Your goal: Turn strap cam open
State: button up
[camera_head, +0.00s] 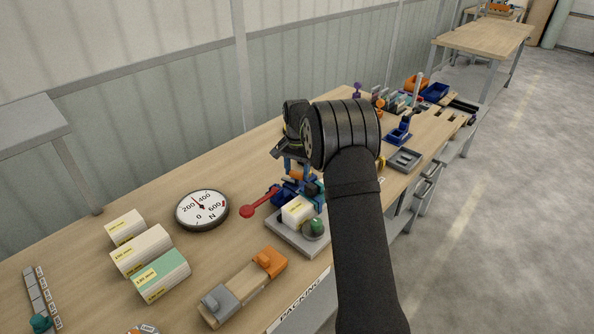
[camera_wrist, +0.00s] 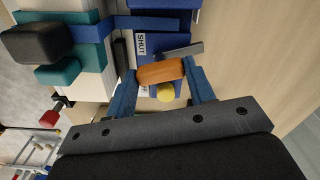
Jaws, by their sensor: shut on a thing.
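The strap cam (camera_wrist: 160,72) is an orange bar on a blue body, seen in the upper middle of the wrist view. My gripper (camera_wrist: 161,80) has blue fingers on either side of it and is shut on it. A label reading SHUT (camera_wrist: 141,44) lies just beyond the cam, beside a grey bar (camera_wrist: 183,50). A blue strap (camera_wrist: 152,22) runs left over a white block (camera_wrist: 92,80). In the head view, my gripper (camera_head: 294,164) points down over the orange cam (camera_head: 299,174); my arm hides part of this area.
A red-knobbed lever (camera_head: 260,203) sticks out left of the cam fixture. A grey plate (camera_head: 290,236) carries a white block and a green dome. A round dial (camera_head: 202,209) and several boxes (camera_head: 142,251) stand further left. Bare bench lies behind the dial.

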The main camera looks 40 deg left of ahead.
aim_at(297, 172)
jog(key=shift+m, duration=1.4)
jog(key=o, duration=1)
jog(key=shift+r, duration=0.15)
notch_tip(297, 172, up, 17)
jog(key=shift+r, duration=0.1)
notch_tip(297, 172, down, 18)
jog(key=shift+r, duration=0.25)
